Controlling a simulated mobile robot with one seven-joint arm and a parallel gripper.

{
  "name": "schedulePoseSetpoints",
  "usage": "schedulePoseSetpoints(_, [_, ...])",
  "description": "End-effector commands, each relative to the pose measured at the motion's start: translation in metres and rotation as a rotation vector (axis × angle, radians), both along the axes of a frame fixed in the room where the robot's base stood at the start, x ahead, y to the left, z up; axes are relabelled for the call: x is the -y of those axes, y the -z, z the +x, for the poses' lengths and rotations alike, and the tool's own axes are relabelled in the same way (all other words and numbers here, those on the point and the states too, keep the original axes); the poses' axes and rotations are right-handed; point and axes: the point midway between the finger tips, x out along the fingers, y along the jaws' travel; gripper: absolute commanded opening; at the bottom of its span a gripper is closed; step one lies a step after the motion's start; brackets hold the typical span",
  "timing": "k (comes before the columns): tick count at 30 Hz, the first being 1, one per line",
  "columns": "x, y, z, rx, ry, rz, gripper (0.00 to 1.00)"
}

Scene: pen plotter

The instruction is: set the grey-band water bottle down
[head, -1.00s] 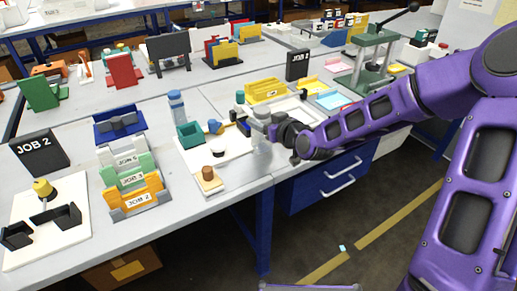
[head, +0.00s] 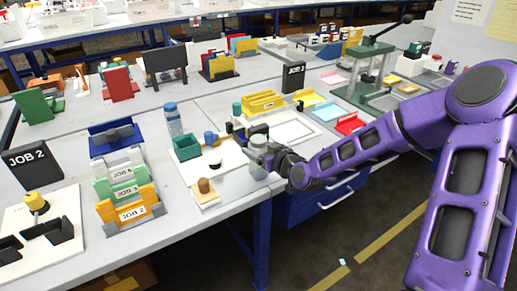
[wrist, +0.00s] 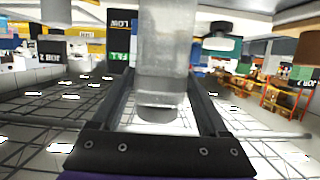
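The water bottle (head: 259,169) is a clear, pale grey cylinder, upright in my gripper (head: 252,148) at the right part of the white board (head: 232,170). In the wrist view the bottle (wrist: 165,65) stands between the two dark fingers of my gripper (wrist: 163,82), which close on its sides. Its rounded lower end shows between the fingers. In the head view its lower end is close to the board's front right edge; I cannot tell whether it touches. My gripper hides part of the bottle, and I cannot make out a grey band.
A blue-capped bottle (head: 173,120) stands behind a teal box (head: 187,148). A tan block with a brown cylinder (head: 204,186) lies front left of my gripper. A blue cup (head: 211,138) and yellow rack (head: 264,102) are behind. The table's front edge is close by.

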Motion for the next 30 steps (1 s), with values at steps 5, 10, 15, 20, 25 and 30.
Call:
schedulePoseSetpoints(5, [0.0,0.0,0.0,0.0,0.0,0.0,0.92])
schedulePoseSetpoints(10, [0.0,-0.001,0.0,-0.001,0.0,0.001,0.92])
schedulePoseSetpoints(15, [0.006,-0.007,-0.006,0.0,0.002,-0.001,0.92])
schedulePoseSetpoints(20, [0.024,-0.017,-0.032,0.0,0.003,-0.004,0.92])
schedulePoseSetpoints(25, [0.044,-0.029,-0.062,-0.001,0.003,-0.003,0.92])
schedulePoseSetpoints(30, [0.058,-0.036,-0.083,0.0,0.003,-0.001,0.92])
